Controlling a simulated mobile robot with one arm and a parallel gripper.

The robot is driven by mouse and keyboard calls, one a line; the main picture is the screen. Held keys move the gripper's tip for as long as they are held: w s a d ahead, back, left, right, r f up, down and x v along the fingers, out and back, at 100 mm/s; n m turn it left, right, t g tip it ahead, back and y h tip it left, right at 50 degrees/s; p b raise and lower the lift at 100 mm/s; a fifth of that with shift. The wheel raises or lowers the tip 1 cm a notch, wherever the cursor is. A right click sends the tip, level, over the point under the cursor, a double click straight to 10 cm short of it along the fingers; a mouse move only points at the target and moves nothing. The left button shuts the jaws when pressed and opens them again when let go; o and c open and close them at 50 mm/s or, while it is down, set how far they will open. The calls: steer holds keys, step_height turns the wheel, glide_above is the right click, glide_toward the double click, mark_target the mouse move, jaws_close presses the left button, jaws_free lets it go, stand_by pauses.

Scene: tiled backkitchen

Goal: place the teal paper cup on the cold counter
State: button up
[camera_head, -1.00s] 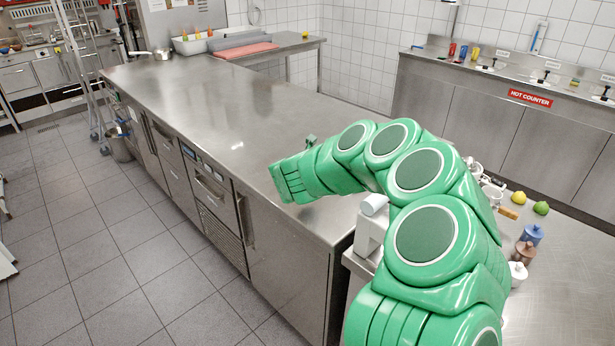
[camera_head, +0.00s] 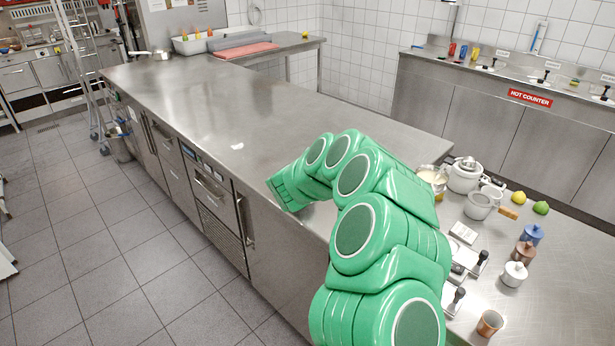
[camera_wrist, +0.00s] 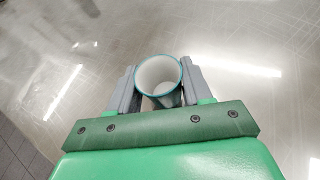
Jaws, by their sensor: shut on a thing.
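The teal paper cup (camera_wrist: 157,72) shows in the wrist view from above, with a teal rim and a pale, empty-looking inside. My gripper (camera_wrist: 158,80) is shut on it, with one grey finger on each side. A steel surface lies below; I cannot tell how high the cup is above it. In the head view my green arm reaches over the near edge of a long steel counter (camera_head: 220,100) with drawers; my fingers and the cup are hidden there. No sign reading cold counter shows; the counter at the back right bears a red HOT COUNTER sign (camera_head: 530,98).
The middle of the long counter is bare. A red board (camera_head: 247,50) and a white bin with bottles (camera_head: 195,44) are at the far end. On the right worktop stand a white pot (camera_head: 464,177), several lidded jars, a lemon (camera_head: 519,197), a lime (camera_head: 540,208) and a brown cup (camera_head: 489,323).

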steer(key=shift+f, duration=0.9)
steer(key=o, duration=1)
steer(key=shift+f, duration=0.1)
steer(key=shift+o, duration=0.2)
